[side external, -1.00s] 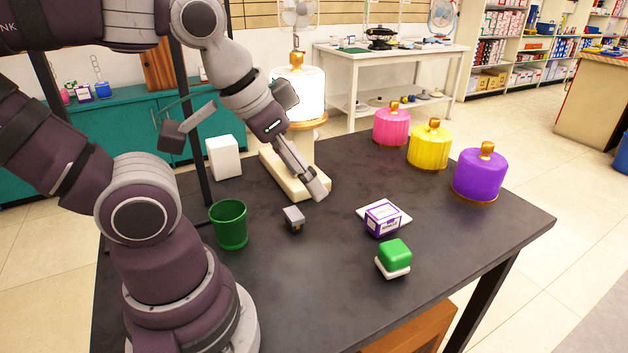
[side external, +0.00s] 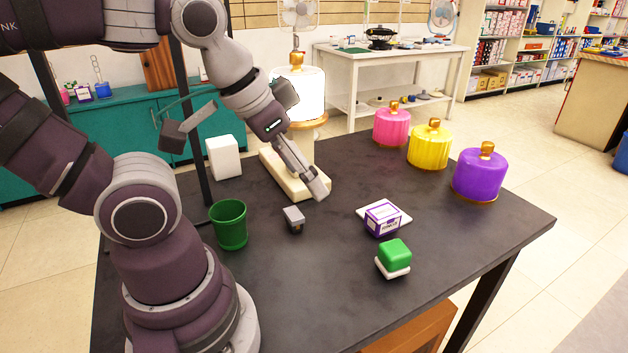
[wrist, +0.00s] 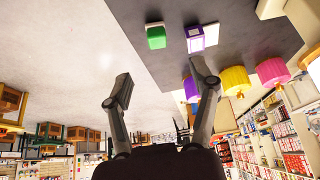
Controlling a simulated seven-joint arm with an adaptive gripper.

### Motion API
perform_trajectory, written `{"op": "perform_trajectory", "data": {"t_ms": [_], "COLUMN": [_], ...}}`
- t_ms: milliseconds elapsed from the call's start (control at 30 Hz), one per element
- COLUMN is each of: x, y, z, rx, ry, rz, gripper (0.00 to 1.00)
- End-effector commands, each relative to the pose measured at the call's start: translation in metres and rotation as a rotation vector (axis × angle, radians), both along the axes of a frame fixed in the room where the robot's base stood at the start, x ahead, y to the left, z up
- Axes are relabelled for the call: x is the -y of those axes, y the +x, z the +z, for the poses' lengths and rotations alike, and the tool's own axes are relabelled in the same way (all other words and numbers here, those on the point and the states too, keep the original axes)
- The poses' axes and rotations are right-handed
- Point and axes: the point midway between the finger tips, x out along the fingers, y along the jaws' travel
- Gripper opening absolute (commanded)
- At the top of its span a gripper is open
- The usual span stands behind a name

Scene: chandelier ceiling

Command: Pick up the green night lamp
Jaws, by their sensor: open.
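The green night lamp (side external: 394,251) is a small rounded green cube on a white base. It stands upright on the dark table, near its front right edge in the side view. In the wrist view it (wrist: 155,37) shows at the top, beyond the fingertips. My gripper (side external: 317,186) is above the table, left of and behind the lamp in the side view, apart from it. In the wrist view my gripper (wrist: 159,70) has its two fingers spread, with nothing between them.
A purple-and-white box (side external: 382,219) sits close behind the lamp. Pink (side external: 391,127), yellow (side external: 429,146) and purple (side external: 480,175) lamps stand along the right side. A green cup (side external: 229,226), small grey block (side external: 294,219) and white block (side external: 224,157) stand left. The table's front middle is clear.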

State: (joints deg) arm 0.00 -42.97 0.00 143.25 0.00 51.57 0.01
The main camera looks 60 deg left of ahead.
Motion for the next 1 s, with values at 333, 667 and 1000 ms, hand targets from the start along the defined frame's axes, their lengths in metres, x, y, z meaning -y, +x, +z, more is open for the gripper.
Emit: {"op": "perform_trajectory", "data": {"t_ms": [333,667,1000], "x": [0.000,0.005,0.028], "y": [0.000,0.054,0.144], "z": [0.000,0.004,-0.075], "rx": [0.000,-0.157,-0.379], "ry": [0.000,-0.162,-0.333], "rz": [0.000,0.395,1.208], "gripper": [0.80,0.80,0.80]}}
